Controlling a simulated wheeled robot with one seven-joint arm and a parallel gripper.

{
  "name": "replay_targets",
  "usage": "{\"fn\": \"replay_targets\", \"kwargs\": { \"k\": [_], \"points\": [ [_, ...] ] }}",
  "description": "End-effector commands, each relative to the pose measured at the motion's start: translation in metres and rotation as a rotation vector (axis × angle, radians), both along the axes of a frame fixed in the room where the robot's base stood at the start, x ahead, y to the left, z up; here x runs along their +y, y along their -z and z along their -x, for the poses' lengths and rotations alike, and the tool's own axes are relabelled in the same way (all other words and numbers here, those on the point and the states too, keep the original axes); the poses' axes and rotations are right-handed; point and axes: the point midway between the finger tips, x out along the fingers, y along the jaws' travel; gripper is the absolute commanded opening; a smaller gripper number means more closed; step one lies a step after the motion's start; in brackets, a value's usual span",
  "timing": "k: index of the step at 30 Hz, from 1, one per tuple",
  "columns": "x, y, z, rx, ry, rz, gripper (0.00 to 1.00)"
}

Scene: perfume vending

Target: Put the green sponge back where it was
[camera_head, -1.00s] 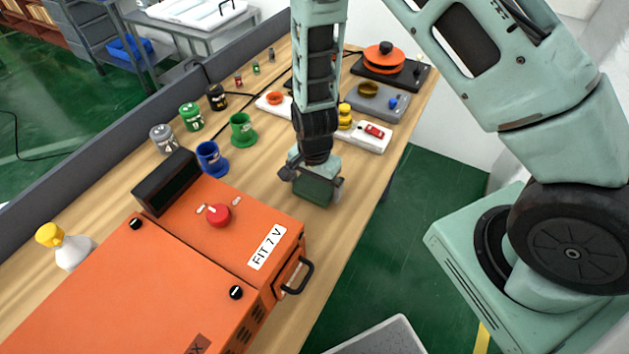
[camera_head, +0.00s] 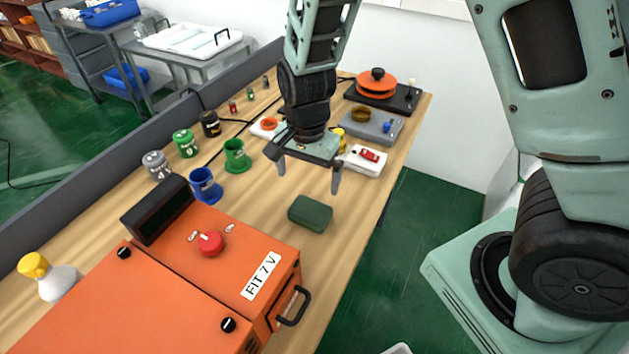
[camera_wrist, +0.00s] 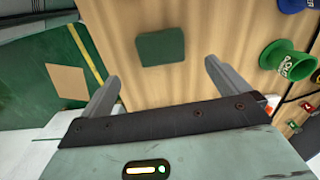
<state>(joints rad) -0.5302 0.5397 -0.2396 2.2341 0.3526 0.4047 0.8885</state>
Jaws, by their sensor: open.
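The dark green sponge (camera_head: 311,213) lies flat on the wooden table, just beyond the orange machine and near the table's right edge. It also shows in the wrist view (camera_wrist: 160,47), ahead of the fingers and apart from them. My gripper (camera_head: 308,182) is open and empty, raised above the table behind the sponge. In the wrist view its two fingers (camera_wrist: 165,80) are spread wide with bare table between them.
The orange machine (camera_head: 165,300) with a red knob fills the table's near end. A blue cup (camera_head: 205,186) and a green cup (camera_head: 236,156) stand left of my gripper. A white tray (camera_head: 362,162) with a red item lies behind it. Table around the sponge is clear.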

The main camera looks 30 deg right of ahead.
Motion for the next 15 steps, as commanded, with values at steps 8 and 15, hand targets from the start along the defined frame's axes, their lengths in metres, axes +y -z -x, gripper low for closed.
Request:
{"fn": "replay_targets", "kwargs": {
  "k": [8, 15],
  "points": [
    [0.059, -0.083, 0.091, -0.010, -0.708, -0.130, 1.00],
    [0.063, -0.128, 0.172, -0.054, -1.360, -0.085, 1.00]
  ]
}}
